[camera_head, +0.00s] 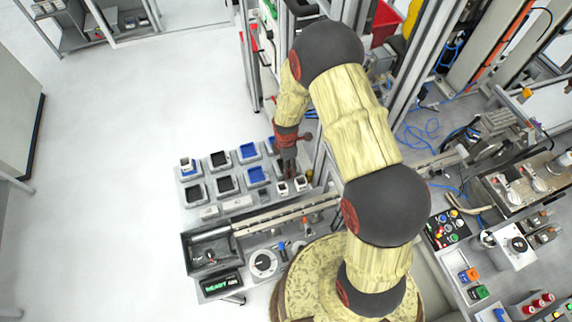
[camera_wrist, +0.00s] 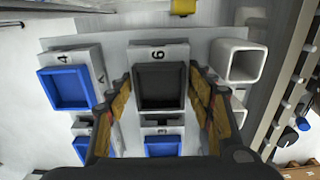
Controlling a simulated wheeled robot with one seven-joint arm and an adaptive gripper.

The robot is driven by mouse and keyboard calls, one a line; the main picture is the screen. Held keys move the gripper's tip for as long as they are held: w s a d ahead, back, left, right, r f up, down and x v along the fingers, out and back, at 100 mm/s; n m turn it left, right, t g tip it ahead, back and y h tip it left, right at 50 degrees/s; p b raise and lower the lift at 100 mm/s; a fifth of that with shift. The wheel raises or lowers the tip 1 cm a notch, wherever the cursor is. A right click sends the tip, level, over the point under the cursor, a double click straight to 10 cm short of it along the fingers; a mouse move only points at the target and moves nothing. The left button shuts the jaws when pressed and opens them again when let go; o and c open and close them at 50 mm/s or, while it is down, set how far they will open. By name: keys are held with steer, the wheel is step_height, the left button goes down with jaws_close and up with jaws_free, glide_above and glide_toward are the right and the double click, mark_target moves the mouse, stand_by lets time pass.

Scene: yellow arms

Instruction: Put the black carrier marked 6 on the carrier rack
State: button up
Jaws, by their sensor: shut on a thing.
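The black carrier (camera_wrist: 160,84) is a square, open-topped black dish in the middle of the wrist view. The light block directly behind it bears a digit that looks like a 6 turned over. My gripper (camera_wrist: 160,92) has one finger at each side of the black carrier and is shut on it. I cannot tell whether the carrier is clear of its light base. In the head view my gripper (camera_head: 287,160) points down at the right end of a pale board (camera_head: 207,212), and it hides the carrier there. I cannot tell for sure which fixture is the carrier rack.
A blue carrier (camera_wrist: 69,88) stands close left of my fingers, and another blue one (camera_wrist: 162,146) lies below. A white square tube (camera_wrist: 242,64) is close on the right. A rail (camera_head: 285,213) and a black tray (camera_head: 208,249) lie before the board. Open floor (camera_head: 120,120) is left.

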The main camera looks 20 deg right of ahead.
steer(key=shift+f, duration=0.25)
steer(key=o, duration=1.5)
steer(key=shift+r+p, duration=1.6)
steer(key=shift+r, duration=1.9)
steer(key=shift+s, duration=0.1)
